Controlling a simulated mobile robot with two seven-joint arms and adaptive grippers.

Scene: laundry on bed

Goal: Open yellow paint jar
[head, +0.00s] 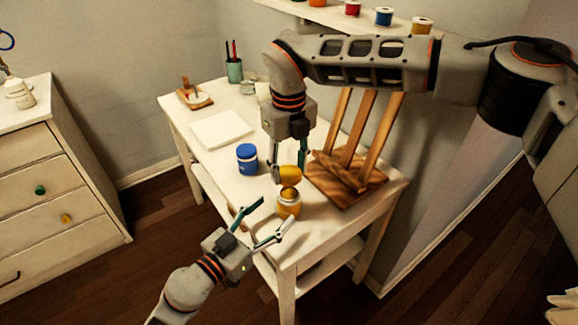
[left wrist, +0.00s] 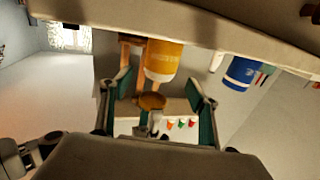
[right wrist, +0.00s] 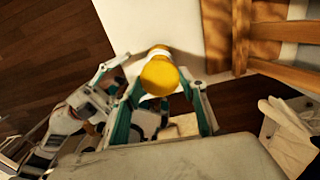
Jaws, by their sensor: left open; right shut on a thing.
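The yellow paint jar (head: 289,207) stands upright near the front corner of the white table; it also shows upside down in the left wrist view (left wrist: 163,62). Its yellow lid (head: 290,174) is off the jar, just above its mouth. My right gripper (head: 288,176) is shut on the lid, which shows from above in the right wrist view (right wrist: 160,76) and hides much of the jar. My left gripper (head: 275,213) is open at the jar's near left side, fingers apart. The lid also shows beyond the jar in the left wrist view (left wrist: 151,101).
A blue paint jar (head: 247,159) stands behind left of the yellow one. A wooden easel (head: 345,180) is close on the right. A white pad (head: 220,130), a green cup of brushes (head: 234,70) and a small wooden item (head: 194,96) lie farther back. The table's front edge is near.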

